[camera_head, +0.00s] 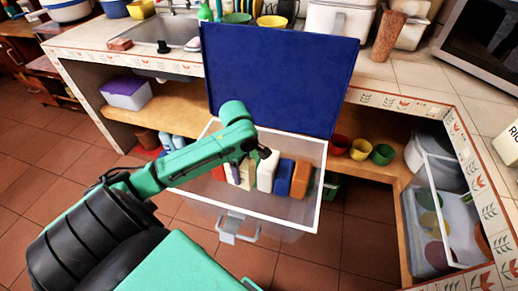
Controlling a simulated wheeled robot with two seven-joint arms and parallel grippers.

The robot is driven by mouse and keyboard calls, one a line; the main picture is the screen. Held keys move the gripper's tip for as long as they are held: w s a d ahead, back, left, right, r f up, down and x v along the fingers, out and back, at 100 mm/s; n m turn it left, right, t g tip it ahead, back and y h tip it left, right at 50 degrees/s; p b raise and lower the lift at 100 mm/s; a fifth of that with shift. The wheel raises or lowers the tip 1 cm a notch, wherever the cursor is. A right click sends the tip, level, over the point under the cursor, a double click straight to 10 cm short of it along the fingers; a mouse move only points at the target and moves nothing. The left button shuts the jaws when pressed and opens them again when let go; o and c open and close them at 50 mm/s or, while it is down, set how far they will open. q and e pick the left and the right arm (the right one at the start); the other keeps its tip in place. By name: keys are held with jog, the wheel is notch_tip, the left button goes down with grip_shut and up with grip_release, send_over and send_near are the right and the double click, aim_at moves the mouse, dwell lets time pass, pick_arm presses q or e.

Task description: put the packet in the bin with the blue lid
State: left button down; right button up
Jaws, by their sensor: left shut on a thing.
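The bin with the blue lid (318,190) stands on the floor in front of the counter, with clear walls and a white rim. Its blue lid (280,75) is open and stands upright at the back. My left gripper (264,153) is over the bin's opening, pointing down, shut on a pale packet (267,172). The fingers and the packet's top are small and partly hidden by my wrist. Several other items, red, cream, blue (284,178) and orange (301,179), stand in a row in the bin around it. My right gripper is not in view.
A second clear bin (428,220) stands at the right under the counter. Red, yellow and green cups (360,149) sit on the wooden shelf behind the bin. The counter (390,85) with a sink (160,35) runs behind. Tiled floor (60,165) is free at the left.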

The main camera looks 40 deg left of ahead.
pick_arm(q)
jog(key=f, duration=0.1)
jog(key=a+n, duration=0.1)
jog(key=f, duration=0.1)
jog(key=shift+w+a+f+n+b, duration=0.3)
jog(key=shift+f+b, duration=0.05)
jog(key=b, duration=0.6)
send_over(244, 208)
notch_tip(244, 208, down, 19)
jog(key=shift+s+r, duration=0.1)
jog(key=shift+r+p, duration=0.1)
jog(key=shift+p, duration=0.2)
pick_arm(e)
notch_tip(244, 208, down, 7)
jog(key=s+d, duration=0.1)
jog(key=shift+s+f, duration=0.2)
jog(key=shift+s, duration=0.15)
pick_arm(q)
jog(key=shift+c, duration=0.6)
grip_release()
notch_tip(244, 208, up, 12)
jog(key=p, duration=0.4)
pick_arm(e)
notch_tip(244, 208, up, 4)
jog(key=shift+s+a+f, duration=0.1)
